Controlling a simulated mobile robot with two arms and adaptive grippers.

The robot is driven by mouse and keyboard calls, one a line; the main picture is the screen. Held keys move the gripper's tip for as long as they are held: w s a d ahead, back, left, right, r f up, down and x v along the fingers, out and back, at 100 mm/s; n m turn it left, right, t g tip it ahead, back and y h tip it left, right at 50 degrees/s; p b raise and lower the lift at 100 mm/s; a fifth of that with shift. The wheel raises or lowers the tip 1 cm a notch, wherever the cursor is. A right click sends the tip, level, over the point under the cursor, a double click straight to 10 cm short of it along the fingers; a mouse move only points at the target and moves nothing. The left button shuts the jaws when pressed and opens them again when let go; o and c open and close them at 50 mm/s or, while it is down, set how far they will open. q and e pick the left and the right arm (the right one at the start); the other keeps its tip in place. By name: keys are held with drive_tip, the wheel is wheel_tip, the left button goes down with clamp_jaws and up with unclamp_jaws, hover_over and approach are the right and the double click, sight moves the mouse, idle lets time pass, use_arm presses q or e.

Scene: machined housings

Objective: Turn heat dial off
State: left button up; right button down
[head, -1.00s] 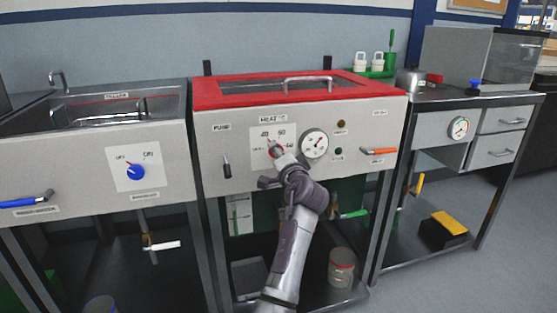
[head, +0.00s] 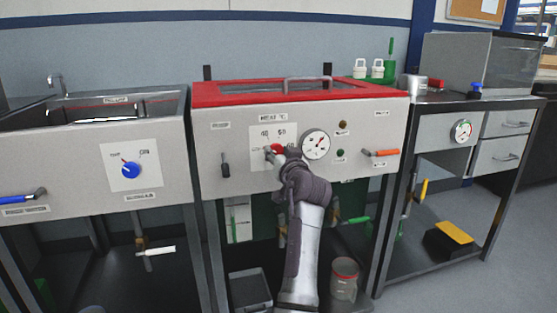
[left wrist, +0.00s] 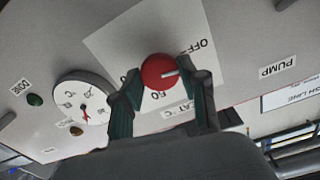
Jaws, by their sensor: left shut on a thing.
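The heat dial is a round red knob with a white pointer line; it shows in the head view (head: 277,148) and in the left wrist view (left wrist: 158,72). It sits on a white scale plate (left wrist: 120,48) on the front of the red-topped middle unit. My left gripper (head: 273,155) has a finger on either side of the knob, as the left wrist view (left wrist: 165,88) shows, and is shut on it. In that upside-down view the pointer aims right, just below the OFF mark (left wrist: 192,48). The 40 mark is hidden there. My right gripper is out of view.
A round gauge (head: 315,145) is right of the dial, beside two small lamps. A black PUMP switch (head: 225,165) is to its left and an orange-handled lever (head: 382,153) to the right. A blue knob (head: 131,170) is on the left unit.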

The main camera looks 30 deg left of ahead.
use_arm(q)
drive_tip(key=shift+f+n+b, duration=0.2)
drive_tip(key=shift+n+b, duration=0.2)
drive_tip(key=shift+n, duration=0.6)
drive_tip(key=o, duration=1.1)
drive_tip(key=shift+o, duration=0.2)
drive_tip(key=shift+r, duration=0.15)
drive_tip(key=shift+r, duration=0.1)
wheel_tip(320, 180, up, 10)
drive_tip(key=shift+f, duration=0.1)
drive_tip(key=shift+f, duration=0.1)
